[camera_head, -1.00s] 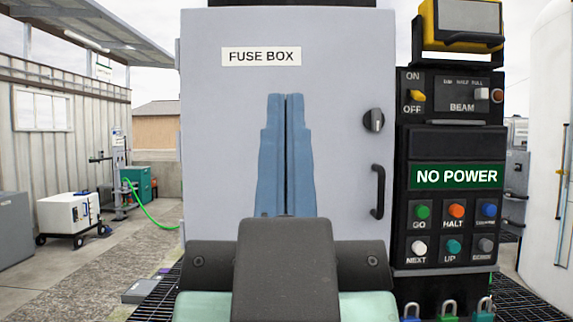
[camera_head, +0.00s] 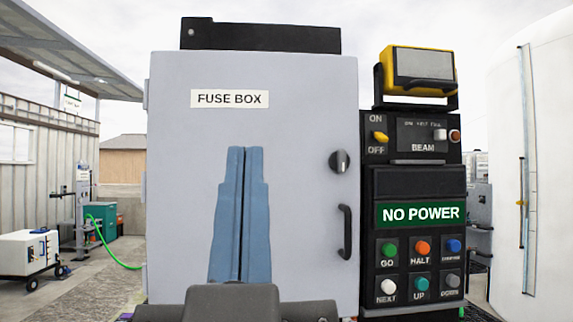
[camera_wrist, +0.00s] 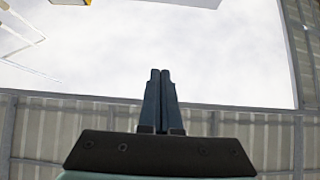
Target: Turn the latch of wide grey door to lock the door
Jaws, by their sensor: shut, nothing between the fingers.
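The wide grey door (camera_head: 180,190), labelled FUSE BOX, stands closed in the head view. Its latch is a small dark round knob with a lighter bar (camera_head: 340,161) near the door's right edge, above the black pull handle (camera_head: 345,232). The latch bar looks close to upright. My gripper (camera_head: 245,150) points upward in front of the door, left of the latch and apart from it. Its blue fingers are together with nothing between them. The wrist view also shows the shut fingers (camera_wrist: 160,74) against the sky; the latch is not in that view.
A black control panel (camera_head: 413,181) with a NO POWER display and coloured buttons stands right of the door. A yellow lamp (camera_head: 416,68) sits above it. A white cart (camera_head: 27,252) and a green hose (camera_head: 112,250) are on the ground at left.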

